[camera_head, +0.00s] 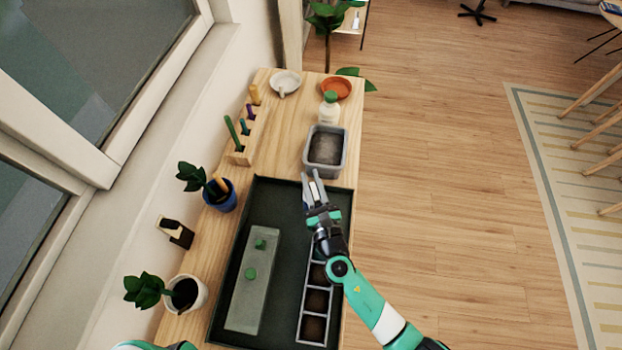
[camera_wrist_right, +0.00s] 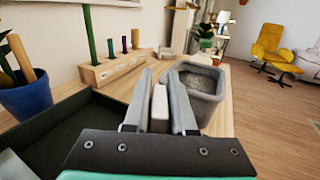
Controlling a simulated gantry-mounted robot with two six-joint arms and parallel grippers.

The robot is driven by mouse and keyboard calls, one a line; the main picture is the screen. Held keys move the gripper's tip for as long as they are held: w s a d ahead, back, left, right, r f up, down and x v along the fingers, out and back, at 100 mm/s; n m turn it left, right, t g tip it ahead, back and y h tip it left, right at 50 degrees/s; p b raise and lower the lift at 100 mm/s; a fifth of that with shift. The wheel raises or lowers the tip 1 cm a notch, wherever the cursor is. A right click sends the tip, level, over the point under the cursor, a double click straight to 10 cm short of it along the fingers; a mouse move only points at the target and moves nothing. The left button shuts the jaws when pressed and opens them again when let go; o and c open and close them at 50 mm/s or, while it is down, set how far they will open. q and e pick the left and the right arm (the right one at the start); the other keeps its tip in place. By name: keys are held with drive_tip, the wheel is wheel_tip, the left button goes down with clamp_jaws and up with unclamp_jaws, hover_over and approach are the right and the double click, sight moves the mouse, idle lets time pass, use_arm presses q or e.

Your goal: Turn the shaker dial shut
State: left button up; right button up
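My right gripper (camera_head: 314,182) is above the near side of the grey soil tub, over the dark tray's far right corner. Its fingers are closed on a small pale block (camera_wrist_right: 160,108), which stands between them in the right wrist view. I cannot tell whether this block is the shaker, and no dial can be made out on it. A white bottle with a green top (camera_head: 329,110) stands beyond the tub; I cannot tell whether it is the shaker either. My left gripper is not in view; only a bit of its arm shows at the bottom edge.
The dark tray (camera_head: 224,292) holds a long grey-green box (camera_head: 242,310) with green knobs and a row of soil cells (camera_head: 316,301). The soil tub (camera_head: 309,151), tool rack (camera_head: 242,156), blue pot (camera_head: 226,203) and white pot (camera_head: 199,300) crowd the bench. Open floor lies right.

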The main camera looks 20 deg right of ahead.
drive_tip(key=shift+o, duration=1.4)
drive_tip(key=shift+s+a, duration=0.1)
drive_tip(key=shift+s, duration=0.3)
drive_tip(key=s+a+p, duration=0.1)
drive_tip(key=s+p, duration=0.1)
drive_tip(key=s, duration=0.8)
drive_tip(key=shift+s+a, duration=0.25)
drive_tip(key=shift+s, duration=0.15)
